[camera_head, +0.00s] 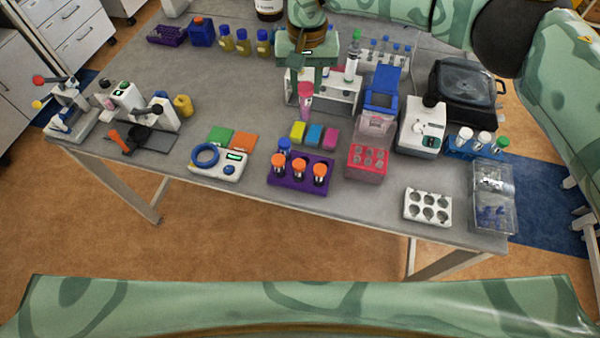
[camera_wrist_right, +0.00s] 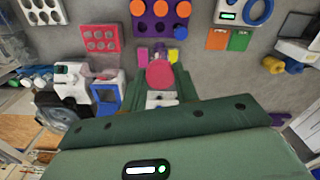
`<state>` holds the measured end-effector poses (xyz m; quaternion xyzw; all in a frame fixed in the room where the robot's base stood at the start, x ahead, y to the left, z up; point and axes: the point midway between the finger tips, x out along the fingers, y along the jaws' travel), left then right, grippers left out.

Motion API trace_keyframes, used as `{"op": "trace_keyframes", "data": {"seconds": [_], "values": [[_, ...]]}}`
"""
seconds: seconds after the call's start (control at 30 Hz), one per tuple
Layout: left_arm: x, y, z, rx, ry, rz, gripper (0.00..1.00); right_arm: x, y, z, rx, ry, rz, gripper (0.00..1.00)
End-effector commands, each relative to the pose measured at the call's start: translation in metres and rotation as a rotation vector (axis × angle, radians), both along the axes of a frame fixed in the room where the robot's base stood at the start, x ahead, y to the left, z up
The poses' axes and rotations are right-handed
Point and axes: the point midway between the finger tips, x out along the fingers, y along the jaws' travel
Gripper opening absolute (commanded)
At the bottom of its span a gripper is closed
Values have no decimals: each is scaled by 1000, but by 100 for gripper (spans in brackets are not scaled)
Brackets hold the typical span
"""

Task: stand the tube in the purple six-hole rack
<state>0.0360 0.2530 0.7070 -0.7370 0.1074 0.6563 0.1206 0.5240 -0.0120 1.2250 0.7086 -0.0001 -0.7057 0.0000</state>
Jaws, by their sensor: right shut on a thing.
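The pink-topped tube (camera_head: 305,103) hangs roughly upright from my right gripper (camera_head: 305,84), which is shut on it. In the right wrist view the pink cap (camera_wrist_right: 160,74) shows between the fingers of the right gripper (camera_wrist_right: 159,92). The purple six-hole rack (camera_head: 299,186) stands near the table's front edge, in front of the held tube and apart from it. It holds three orange-capped tubes in its front row and a blue-capped tube at the back left. In the right wrist view the rack (camera_wrist_right: 150,18) shows two empty holes beside the blue cap. My left gripper is not in view.
Yellow, blue and pink blocks (camera_head: 315,135) lie between the held tube and the rack. A red rack (camera_head: 367,163) stands to the right, and a white rack (camera_head: 428,207) further right. A white device with a blue ring (camera_head: 219,163) stands left. A white rack (camera_head: 345,98) stands behind.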

Motion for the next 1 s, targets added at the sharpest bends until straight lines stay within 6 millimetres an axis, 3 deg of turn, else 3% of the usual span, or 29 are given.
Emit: {"op": "trace_keyframes", "data": {"seconds": [0.03,0.1,0.47,0.8,1.0], "values": [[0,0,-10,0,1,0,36,0,0,-13,0,1,0,13],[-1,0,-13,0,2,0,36,0,0,-19,1,1,0,13],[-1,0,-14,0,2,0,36,0,0,-21,1,0,-1,13],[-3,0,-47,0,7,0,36,0,0,-68,0,2,-1,13],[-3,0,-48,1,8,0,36,0,0,-71,1,0,-1,13]]}}
